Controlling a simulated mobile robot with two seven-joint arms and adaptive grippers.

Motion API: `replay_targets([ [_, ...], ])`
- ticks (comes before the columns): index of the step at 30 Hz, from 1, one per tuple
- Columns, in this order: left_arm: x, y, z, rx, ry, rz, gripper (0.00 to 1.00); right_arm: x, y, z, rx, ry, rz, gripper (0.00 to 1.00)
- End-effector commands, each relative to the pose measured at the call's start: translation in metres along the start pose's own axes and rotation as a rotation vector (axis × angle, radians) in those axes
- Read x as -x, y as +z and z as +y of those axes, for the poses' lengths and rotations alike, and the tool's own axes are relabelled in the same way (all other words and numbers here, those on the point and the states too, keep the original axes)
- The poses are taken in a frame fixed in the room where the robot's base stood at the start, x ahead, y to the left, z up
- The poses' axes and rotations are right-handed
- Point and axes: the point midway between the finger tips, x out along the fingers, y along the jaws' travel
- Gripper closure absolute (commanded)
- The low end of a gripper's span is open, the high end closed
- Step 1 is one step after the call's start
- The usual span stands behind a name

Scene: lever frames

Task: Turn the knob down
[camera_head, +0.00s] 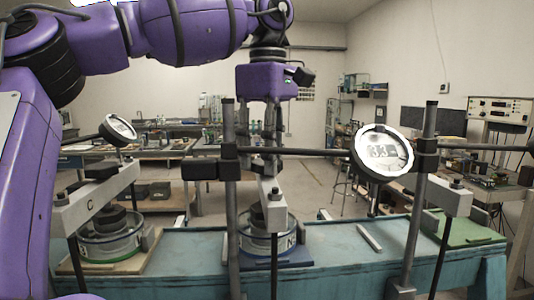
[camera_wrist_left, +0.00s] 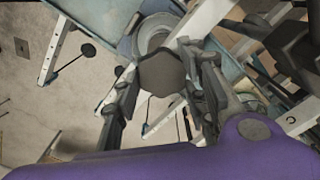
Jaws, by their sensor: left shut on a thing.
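My left gripper (camera_head: 267,163) comes down from above over the middle press frame, just behind the horizontal bar. In the left wrist view, its fingers (camera_wrist_left: 161,72) are shut on a dark grey, many-sided knob (camera_wrist_left: 164,76). My right gripper is in neither view.
A dial with numbers (camera_head: 383,152) hangs on the bar at right; another dial (camera_head: 119,129) is at left. A similar frame marked C (camera_head: 90,206) stands left. Dark uprights (camera_head: 229,190) rise from the blue-green bench (camera_head: 345,262). A loose bar (camera_head: 369,237) lies on it.

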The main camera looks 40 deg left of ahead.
Motion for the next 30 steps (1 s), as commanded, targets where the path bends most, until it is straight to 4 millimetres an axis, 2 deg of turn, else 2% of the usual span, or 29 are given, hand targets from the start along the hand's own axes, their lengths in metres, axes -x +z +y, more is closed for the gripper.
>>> replay_targets([
  [9, 0.001, 0.0, 0.002, -0.104, 0.009, -0.001, 0.86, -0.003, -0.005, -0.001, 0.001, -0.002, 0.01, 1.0],
  [24, 0.001, 0.001, 0.002, -0.122, 0.009, -0.001, 0.86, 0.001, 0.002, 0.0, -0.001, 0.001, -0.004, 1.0],
  [25, 0.001, 0.001, 0.002, -0.122, 0.009, -0.001, 0.58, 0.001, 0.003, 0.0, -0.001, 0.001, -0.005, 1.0],
  [28, 0.001, 0.001, 0.001, -0.122, 0.007, -0.001, 0.45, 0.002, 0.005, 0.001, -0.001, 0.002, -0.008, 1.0],
  [30, 0.001, 0.001, 0.001, -0.122, 0.006, -0.001, 0.44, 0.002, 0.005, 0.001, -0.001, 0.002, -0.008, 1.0],
])
